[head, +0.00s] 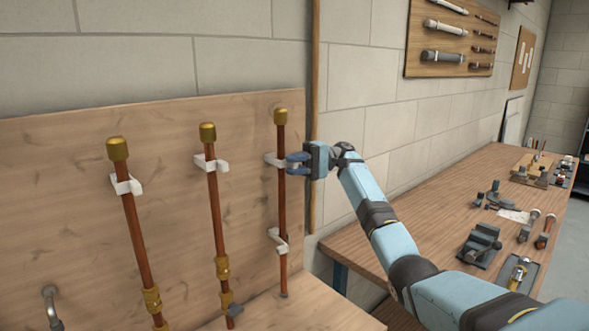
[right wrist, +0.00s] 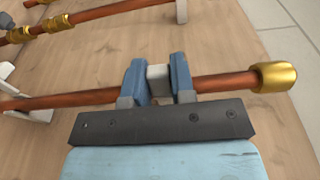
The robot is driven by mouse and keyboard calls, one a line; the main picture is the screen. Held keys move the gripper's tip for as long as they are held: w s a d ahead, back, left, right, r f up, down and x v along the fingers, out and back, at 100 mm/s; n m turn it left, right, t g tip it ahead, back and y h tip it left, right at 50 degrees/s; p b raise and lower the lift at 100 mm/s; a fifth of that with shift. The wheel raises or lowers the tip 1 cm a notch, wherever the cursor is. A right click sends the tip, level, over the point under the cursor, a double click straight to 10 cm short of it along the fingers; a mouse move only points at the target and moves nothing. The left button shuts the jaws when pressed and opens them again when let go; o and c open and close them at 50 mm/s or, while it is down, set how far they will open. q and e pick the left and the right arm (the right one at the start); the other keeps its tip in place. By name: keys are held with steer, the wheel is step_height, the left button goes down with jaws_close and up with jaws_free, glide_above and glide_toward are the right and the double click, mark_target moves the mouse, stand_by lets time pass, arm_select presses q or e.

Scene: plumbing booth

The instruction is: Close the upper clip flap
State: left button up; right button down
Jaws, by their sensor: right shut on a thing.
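The upper clip (head: 272,160) is a white clip around the rightmost copper pipe (head: 282,205) on the wooden panel. My right gripper (head: 296,163) is at this clip, at its right side. In the right wrist view its two blue fingers are shut on a pale block, the upper clip flap (right wrist: 157,76), which lies across the pipe (right wrist: 222,83). The gripper covers part of the clip, so I cannot tell whether the flap is fully closed. My left gripper is not in view.
A lower white clip (head: 279,241) sits on the same pipe. Two more capped copper pipes (head: 137,235) (head: 214,185) with white clips stand to the left. A brass cap (right wrist: 275,77) tops the rightmost pipe. A workbench (head: 400,225) with tools runs along the wall at right.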

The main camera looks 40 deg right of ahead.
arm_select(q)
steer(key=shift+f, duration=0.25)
arm_select(e)
steer(key=shift+w+d+n+g, duration=0.1)
steer(key=shift+w+n+g, duration=0.05)
steer(key=shift+n+g, duration=0.5)
steer(key=shift+w+n+g, duration=0.15)
steer(key=shift+n+g, duration=0.3)
steer(key=shift+g, duration=0.4)
steer(key=shift+f+g, duration=0.1)
steer(key=shift+g, duration=0.2)
steer(key=c, duration=1.1)
jaws_free()
steer(key=shift+c, duration=0.2)
steer(key=shift+o, duration=0.9)
steer(key=shift+a, duration=0.2)
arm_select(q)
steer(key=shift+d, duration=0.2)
arm_select(e)
steer(key=shift+d, duration=0.2)
